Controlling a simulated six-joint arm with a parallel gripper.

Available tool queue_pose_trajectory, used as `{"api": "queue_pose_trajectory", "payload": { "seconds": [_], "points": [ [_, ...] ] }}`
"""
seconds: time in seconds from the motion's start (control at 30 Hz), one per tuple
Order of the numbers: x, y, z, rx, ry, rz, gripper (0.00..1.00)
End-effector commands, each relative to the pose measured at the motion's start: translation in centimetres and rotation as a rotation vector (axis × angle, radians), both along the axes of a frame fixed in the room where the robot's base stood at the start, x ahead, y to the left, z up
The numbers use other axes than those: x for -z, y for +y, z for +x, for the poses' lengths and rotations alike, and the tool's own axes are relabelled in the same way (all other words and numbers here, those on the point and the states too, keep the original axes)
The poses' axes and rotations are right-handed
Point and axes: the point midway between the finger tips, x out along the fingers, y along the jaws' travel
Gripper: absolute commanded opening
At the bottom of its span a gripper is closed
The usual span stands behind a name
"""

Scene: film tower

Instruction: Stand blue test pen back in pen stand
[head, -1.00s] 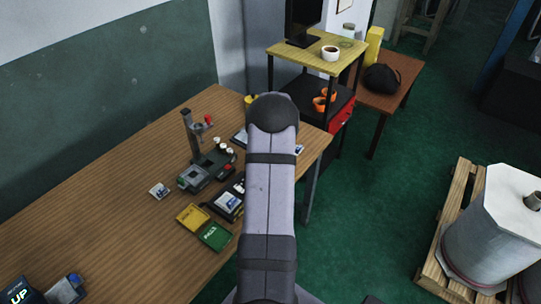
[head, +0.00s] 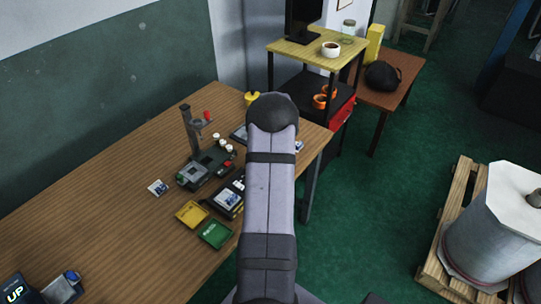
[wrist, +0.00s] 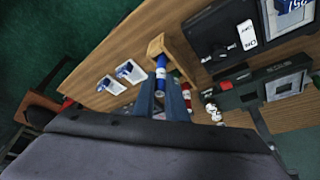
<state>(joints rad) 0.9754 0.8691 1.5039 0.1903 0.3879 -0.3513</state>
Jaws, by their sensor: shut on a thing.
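The blue test pen (wrist: 161,66), with a pale band, is between the tips of my gripper (wrist: 161,92) in the wrist view. My gripper is shut on it. The wooden pen stand (wrist: 157,44) is right by the pen's far end. I cannot tell whether the pen is in a hole of the stand or only in front of it. A red pen (wrist: 187,94) shows beside the right finger. In the head view my arm hides the gripper, the blue pen and the stand.
On the wooden table (head: 110,215) are a grey test device (head: 193,172), a yellow tray (head: 192,214), a green tray (head: 215,234) and a small card (head: 158,187). Dark devices (wrist: 235,35) lie right of the stand in the wrist view. The table's left part is mostly clear.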

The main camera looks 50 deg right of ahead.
Motion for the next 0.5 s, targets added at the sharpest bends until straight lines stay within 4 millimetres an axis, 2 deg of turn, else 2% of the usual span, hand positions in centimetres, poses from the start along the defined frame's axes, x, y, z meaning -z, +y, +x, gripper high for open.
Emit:
{"api": "queue_pose_trajectory", "payload": {
  "seconds": [0.27,0.3,0.37,0.5],
  "points": [
    [-0.03,-0.01,0.01,0.0,0.0,0.0,0.0],
    [-0.03,-0.01,0.01,0.0,0.0,0.0,0.19],
    [-0.03,-0.01,0.01,0.0,0.0,0.0,0.33],
    [-0.03,-0.01,0.01,0.0,0.0,0.0,0.34]
  ]
}}
